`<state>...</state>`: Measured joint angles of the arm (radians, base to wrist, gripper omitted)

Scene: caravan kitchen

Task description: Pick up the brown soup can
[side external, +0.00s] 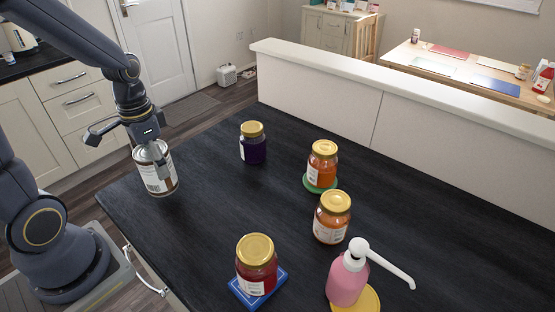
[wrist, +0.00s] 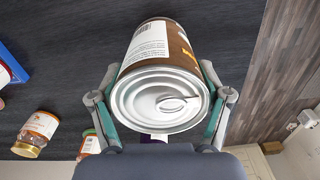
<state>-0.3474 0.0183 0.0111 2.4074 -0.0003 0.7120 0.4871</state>
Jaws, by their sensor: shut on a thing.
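The brown soup can (side external: 158,181) is near the left edge of the dark countertop in the side view, with a white label and barcode facing the camera. In the wrist view the can (wrist: 165,60) shows its silver pull-tab lid towards me and a brown and white side. My gripper (side external: 153,159) is shut on the can from above, and in the wrist view one finger presses on each side near the lid. The can's base is at or close to the counter; I cannot tell whether they touch.
A purple jar (side external: 253,150) stands right of the can. An orange jar (side external: 322,168) on a green coaster, another orange jar (side external: 331,222), a red jar (side external: 257,270) on a blue coaster and a pink pump bottle (side external: 347,283) stand farther right. The counter between is clear.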

